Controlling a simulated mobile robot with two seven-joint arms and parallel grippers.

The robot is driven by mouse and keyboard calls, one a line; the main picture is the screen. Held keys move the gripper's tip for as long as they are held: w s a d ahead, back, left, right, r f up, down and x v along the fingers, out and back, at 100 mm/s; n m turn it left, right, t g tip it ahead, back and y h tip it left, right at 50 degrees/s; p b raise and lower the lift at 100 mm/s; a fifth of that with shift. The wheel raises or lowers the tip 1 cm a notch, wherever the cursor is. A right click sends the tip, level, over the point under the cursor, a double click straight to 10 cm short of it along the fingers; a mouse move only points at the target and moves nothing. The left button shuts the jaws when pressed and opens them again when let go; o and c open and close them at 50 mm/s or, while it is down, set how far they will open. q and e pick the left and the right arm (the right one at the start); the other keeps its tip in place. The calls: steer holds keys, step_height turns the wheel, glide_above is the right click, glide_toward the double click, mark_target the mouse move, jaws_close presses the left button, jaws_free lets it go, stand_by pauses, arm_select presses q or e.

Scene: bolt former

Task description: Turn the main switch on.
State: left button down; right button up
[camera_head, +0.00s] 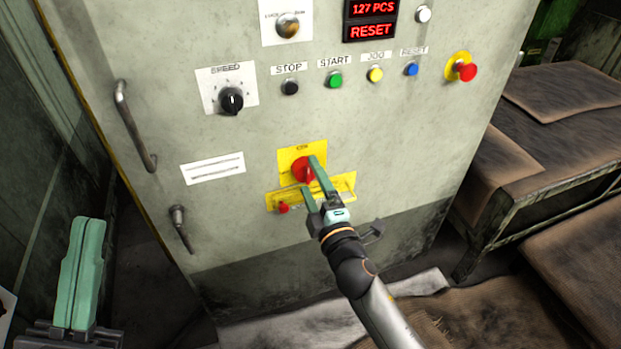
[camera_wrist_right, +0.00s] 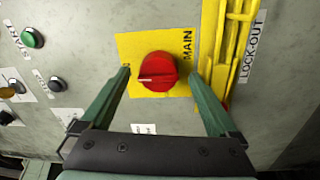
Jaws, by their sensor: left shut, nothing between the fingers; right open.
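The main switch is a red rotary knob (camera_head: 302,170) on a yellow plate (camera_head: 288,156), low on the grey cabinet front. In the right wrist view the knob (camera_wrist_right: 157,71) has a pale line pointing left, away from the MAIN lettering. My right gripper (camera_head: 311,177) is open at the switch. Its green fingers (camera_wrist_right: 161,72) stand on either side of the knob with gaps, and I see no contact. One finger partly covers the knob in the head view. My left gripper (camera_head: 92,222) is shut and empty at the lower left, away from the cabinet controls.
A yellow lock-out bar (camera_head: 343,184) sits right below the switch, close to my right fingers. Above are the speed dial (camera_head: 232,101), several push buttons and a red emergency stop (camera_head: 467,72). A door handle (camera_head: 135,125) sticks out at left. Brown-covered benches (camera_head: 560,120) stand at right.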

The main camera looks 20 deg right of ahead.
steer(key=s, duration=0.6)
steer(key=shift+s+f+b, duration=0.2)
steer(key=shift+f+b, duration=0.05)
steer(key=shift+b, duration=0.1)
steer(key=shift+d, duration=0.1)
